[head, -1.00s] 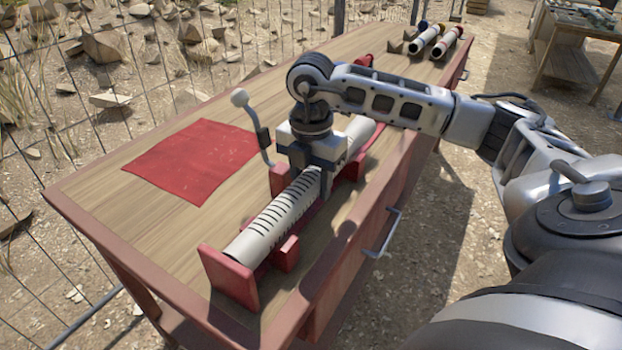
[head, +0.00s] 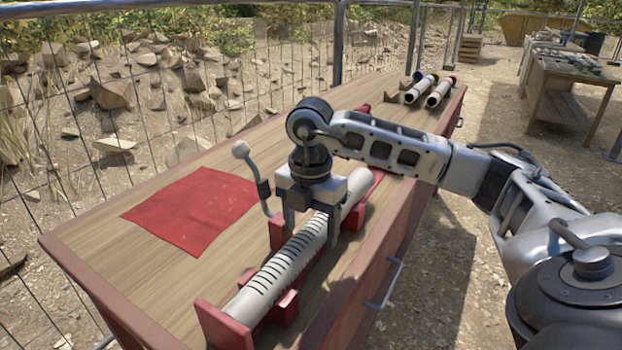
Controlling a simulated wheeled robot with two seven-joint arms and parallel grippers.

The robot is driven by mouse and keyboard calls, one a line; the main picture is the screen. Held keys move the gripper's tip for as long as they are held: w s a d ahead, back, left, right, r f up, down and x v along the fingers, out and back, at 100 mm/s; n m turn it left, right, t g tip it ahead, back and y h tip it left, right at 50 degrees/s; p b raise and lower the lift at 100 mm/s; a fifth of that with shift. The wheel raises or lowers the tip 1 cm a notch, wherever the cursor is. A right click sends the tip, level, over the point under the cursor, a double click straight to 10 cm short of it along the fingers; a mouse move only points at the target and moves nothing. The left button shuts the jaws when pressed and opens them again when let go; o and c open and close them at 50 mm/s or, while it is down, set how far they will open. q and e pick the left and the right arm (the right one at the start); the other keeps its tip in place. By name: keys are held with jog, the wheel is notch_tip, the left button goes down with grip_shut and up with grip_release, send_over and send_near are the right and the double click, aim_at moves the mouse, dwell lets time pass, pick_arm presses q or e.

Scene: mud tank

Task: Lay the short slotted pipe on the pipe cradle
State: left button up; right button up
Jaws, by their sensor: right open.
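The short slotted pipe (head: 279,272) is pale grey with a row of dark slots. It lies lengthwise in the red pipe cradle (head: 222,327), its near end by the cradle's end plate. My right gripper (head: 312,230) is open above the pipe. Its fingers point down on either side of the pipe, and it covers part of the pipe's far half. I cannot tell whether the fingers touch the pipe. My left gripper is out of view.
A red mat (head: 192,210) lies on the wooden bench (head: 120,260). Several capped pipes (head: 437,92) lie at the bench's far end. A wire fence (head: 260,85) runs behind the bench.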

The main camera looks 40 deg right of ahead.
pick_arm(q)
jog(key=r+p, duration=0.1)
jog(key=p, duration=0.2)
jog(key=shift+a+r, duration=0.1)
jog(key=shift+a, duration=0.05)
pick_arm(e)
notch_tip(320, 180, up, 14)
pick_arm(q)
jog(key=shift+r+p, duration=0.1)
jog(key=shift+p, duration=0.2)
